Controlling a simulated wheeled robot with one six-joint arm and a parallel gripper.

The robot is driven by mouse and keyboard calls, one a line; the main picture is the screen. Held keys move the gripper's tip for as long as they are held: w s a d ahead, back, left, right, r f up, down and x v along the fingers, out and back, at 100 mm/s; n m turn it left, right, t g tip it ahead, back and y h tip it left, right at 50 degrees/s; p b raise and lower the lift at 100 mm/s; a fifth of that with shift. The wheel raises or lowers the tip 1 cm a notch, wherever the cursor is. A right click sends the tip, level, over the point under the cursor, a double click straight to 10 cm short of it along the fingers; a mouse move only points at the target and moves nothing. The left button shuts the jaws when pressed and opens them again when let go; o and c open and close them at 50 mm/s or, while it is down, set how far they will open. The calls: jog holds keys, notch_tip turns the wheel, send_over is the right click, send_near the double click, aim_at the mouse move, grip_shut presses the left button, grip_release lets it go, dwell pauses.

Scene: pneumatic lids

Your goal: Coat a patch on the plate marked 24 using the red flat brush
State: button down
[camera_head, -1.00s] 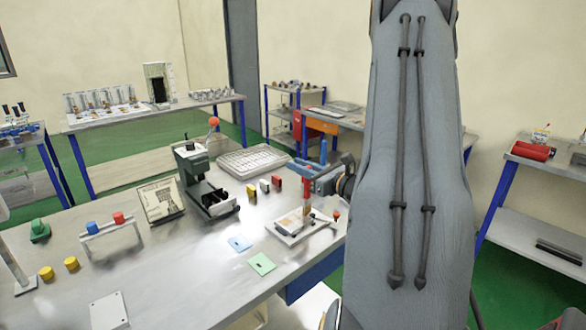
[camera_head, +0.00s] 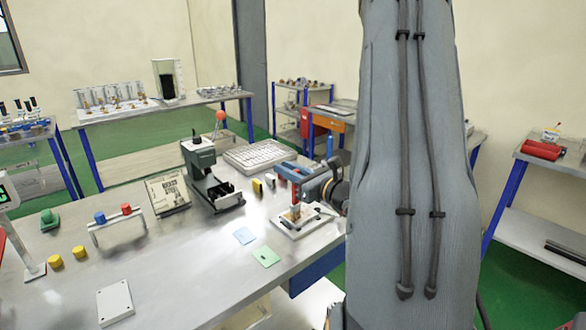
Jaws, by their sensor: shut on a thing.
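My gripper (camera_head: 297,178), with blue fingers, reaches in from the right and is shut on the red flat brush (camera_head: 296,191). The brush points down, and its tan bristle end (camera_head: 295,211) is over a small white stand (camera_head: 314,224) on the bench. Whether the bristles touch the surface beneath is too small to tell. A pale plate (camera_head: 115,301) lies flat at the front left of the bench. No number 24 is legible on any plate.
A green press (camera_head: 205,172), a book-like sign (camera_head: 168,193), a grey tray (camera_head: 258,156) and a small rack (camera_head: 117,222) stand on the bench. The front middle is clear.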

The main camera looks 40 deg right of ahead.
notch_tip(320, 180, up, 8)
jog(key=a+p, duration=0.2)
jog(key=p, duration=0.2)
dwell(0.5)
dwell(0.7)
